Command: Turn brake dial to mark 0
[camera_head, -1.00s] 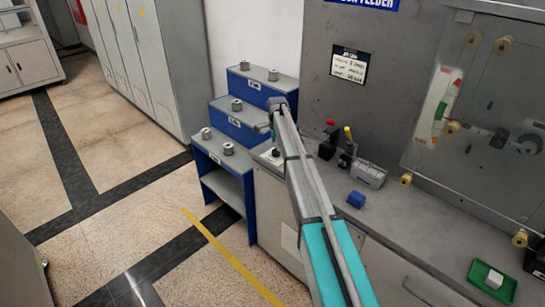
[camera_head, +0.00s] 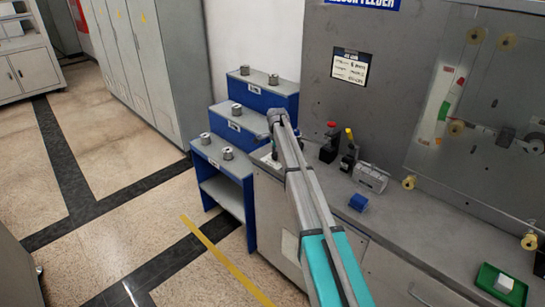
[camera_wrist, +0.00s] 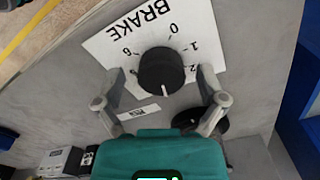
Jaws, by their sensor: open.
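The brake dial (camera_wrist: 161,70) is a round black knob on a white plate (camera_wrist: 112,43) printed BRAKE in the wrist view. Marks 0, 1, 2 and 6 are readable around it. A white line on the knob faces the lower edge of the picture, away from mark 0 (camera_wrist: 173,28). My gripper (camera_wrist: 163,82) is open, with one finger on each side of the knob. I cannot tell whether the fingers touch it. In the head view my arm reaches over the left end of the grey bench (camera_head: 420,235), and the dial is not clear there.
A blue stepped rack (camera_head: 222,160) with several metal cylinders stands left of the bench. A red-capped bottle (camera_head: 330,142), a yellow-topped item (camera_head: 349,150), a grey block (camera_head: 371,178) and a blue block (camera_head: 358,203) are on the bench. A green tray (camera_head: 488,277) lies at right.

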